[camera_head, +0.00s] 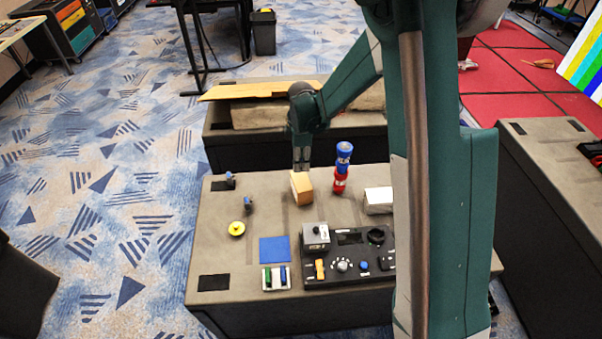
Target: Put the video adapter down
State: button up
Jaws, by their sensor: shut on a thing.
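My gripper (302,164) points down over the far middle of the grey case top. It is shut on a tan box (302,188), which I take to be the video adapter. The fingertips meet the box's top edge. The box is slightly tilted, and I cannot tell whether its underside touches the case top (225,260). No other thing in view is clearly a video adapter.
A black control panel (348,255), blue square (275,250) and yellow disc (236,228) lie nearer. Bare case top lies left of the box.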

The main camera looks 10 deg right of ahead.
jog(key=shift+f, duration=0.55)
jog(key=shift+f, duration=1.85)
jog(key=shift+f+b, duration=0.2)
jog(key=shift+b, duration=0.15)
jog(key=o, duration=0.8)
jog(key=shift+r, duration=0.25)
jog(key=shift+r+p, duration=0.6)
jog(key=shift+r, duration=5.35)
